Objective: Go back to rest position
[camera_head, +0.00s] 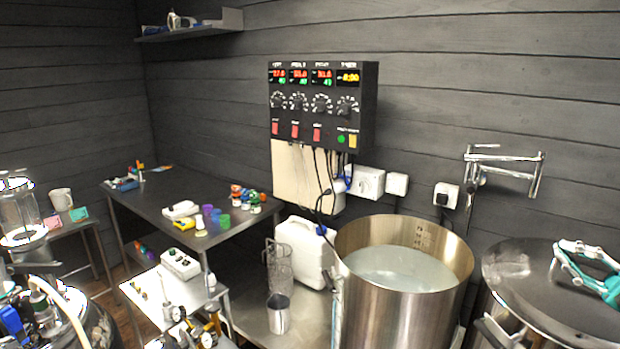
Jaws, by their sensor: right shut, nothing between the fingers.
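My right gripper (563,252), teal and silver, shows at the right edge, in front of or over the dark round lid of a steel vessel (520,285). It is shut with nothing in it. From this view I cannot tell how far above the lid it is. Its arm is mostly out of the frame. My left gripper is not in view.
An open steel kettle (400,308) holding pale liquid stands left of the lidded vessel. A control box (322,108) and a folding metal spout (505,165) are on the wall. A dark table (165,197) with small coloured items stands at left.

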